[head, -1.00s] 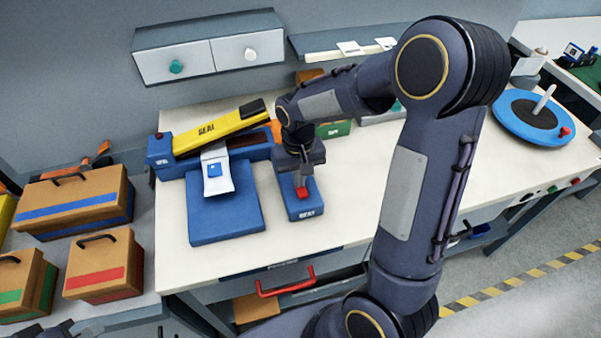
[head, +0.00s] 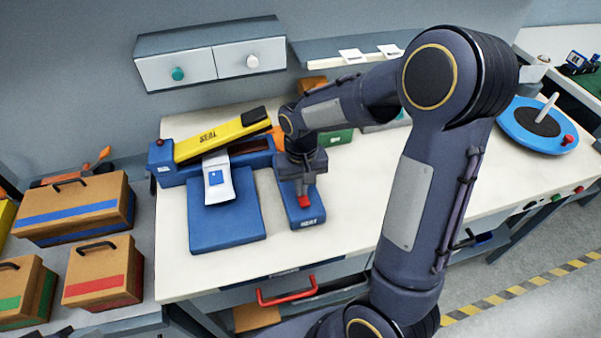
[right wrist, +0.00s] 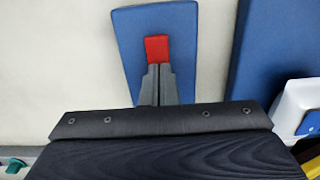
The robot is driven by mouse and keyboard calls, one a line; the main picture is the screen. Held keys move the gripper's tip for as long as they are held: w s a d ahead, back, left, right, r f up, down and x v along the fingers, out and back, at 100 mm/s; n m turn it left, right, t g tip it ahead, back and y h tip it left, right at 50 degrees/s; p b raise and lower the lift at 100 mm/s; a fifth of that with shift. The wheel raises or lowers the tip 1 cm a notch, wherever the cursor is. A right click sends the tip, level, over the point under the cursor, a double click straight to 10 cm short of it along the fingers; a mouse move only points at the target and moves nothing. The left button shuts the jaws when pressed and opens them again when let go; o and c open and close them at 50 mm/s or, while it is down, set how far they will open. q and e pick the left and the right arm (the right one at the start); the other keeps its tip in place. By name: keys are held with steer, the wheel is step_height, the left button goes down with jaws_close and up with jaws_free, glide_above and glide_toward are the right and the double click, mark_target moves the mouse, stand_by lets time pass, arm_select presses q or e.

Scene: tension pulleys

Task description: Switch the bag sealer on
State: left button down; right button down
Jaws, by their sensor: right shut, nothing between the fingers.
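The bag sealer (head: 178,177) is a blue base with a raised yellow arm (head: 222,136) at the back of the bench; a white bag (head: 219,181) rests at its front. A blue switch box (head: 308,221) labelled HEAT stands right of the sealer's blue pad, with a red switch (head: 304,202) on top. My right gripper (head: 302,192) is shut and empty, low over the box. In the right wrist view its closed fingertips (right wrist: 159,67) meet the near edge of the red switch (right wrist: 157,48); whether they press it I cannot tell. My left gripper is not in view.
The blue pad (head: 228,220) lies left of the box. Brown cases (head: 72,208) stand on the left. A blue round turntable (head: 540,127) sits at the far right. A red drawer handle (head: 287,295) sticks out below the bench front. Bare bench lies between the box and my right arm.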

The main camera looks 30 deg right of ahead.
step_height(320, 180, up, 4)
steer(key=p, duration=0.3)
steer(key=shift+w+d+r+p, duration=0.1)
steer(key=shift+w+r+p, duration=0.05)
steer(key=shift+p, duration=0.15)
step_height(320, 180, up, 10)
steer(key=w+b, duration=0.1)
steer(key=shift+w+d+f, duration=0.2)
steer(key=shift+w+f, duration=0.05)
steer(key=shift+w, duration=0.1)
steer(key=s+a+t+y, duration=0.1)
steer(key=s+a+t, duration=0.1)
steer(key=s, duration=0.7)
steer(key=s+a+n+t+y, duration=0.1)
steer(key=s+a+t+y, duration=0.1)
steer(key=s, duration=0.8)
steer(key=shift+s+a+t+y, duration=0.15)
steer(key=shift+a+t+y, duration=0.25)
steer(key=shift+t, duration=0.6)
